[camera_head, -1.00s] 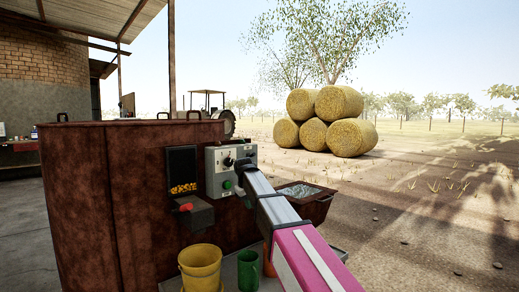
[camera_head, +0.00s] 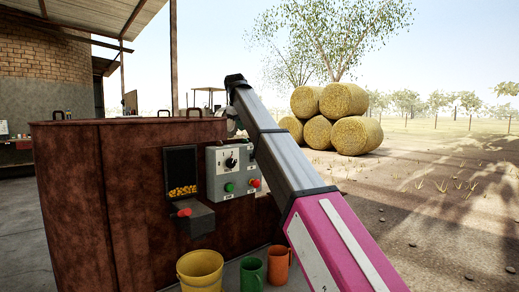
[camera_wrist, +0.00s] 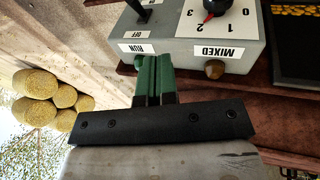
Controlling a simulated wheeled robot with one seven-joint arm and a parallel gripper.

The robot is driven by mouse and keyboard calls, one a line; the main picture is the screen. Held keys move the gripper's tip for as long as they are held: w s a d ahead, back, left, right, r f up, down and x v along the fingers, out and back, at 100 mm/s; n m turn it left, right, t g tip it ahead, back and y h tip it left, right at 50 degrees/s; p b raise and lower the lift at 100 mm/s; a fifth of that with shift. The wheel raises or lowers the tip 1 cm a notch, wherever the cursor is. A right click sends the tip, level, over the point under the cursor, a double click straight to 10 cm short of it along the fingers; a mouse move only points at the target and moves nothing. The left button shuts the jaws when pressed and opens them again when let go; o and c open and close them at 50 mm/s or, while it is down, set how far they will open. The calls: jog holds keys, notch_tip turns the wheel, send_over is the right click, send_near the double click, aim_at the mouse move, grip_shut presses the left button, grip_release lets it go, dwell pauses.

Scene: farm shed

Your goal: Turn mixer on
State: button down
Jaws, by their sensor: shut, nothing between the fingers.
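The grey control box (camera_head: 232,170) is on the mixer's (camera_head: 75,190) rusty brown front. In the head view it shows a dark dial (camera_head: 231,162), a green button (camera_head: 229,187) and a red button (camera_head: 254,183). The wrist view shows it upside down, with a numbered dial (camera_wrist: 214,8), a black lever (camera_wrist: 138,10) beside a RUN label, and a small brownish lamp (camera_wrist: 214,69) by a MIXED label. I cannot tell the lever's setting. My gripper (camera_wrist: 153,62) is shut and empty beside the box's upper edge, near the RUN label. My arm hides it in the head view.
A dark window with yellow grain (camera_head: 182,190) and a red-knobbed outlet (camera_head: 195,215) are left of the box. Yellow (camera_head: 200,270), green (camera_head: 251,274) and orange (camera_head: 279,264) vessels stand below. Hay bales (camera_head: 335,115) lie far off. Open ground is at right.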

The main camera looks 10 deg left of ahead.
jog(key=shift+r, duration=0.6)
jog(key=shift+f, duration=0.1)
jog(key=x, duration=0.4)
jog(key=d+x, duration=0.1)
jog(key=x, duration=0.6)
jog(key=shift+w+d+f, duration=0.2)
jog(key=shift+w+d, duration=0.2)
jog(key=shift+w, duration=0.05)
jog(key=shift+w+d+f, duration=0.3)
jog(key=shift+d, duration=0.15)
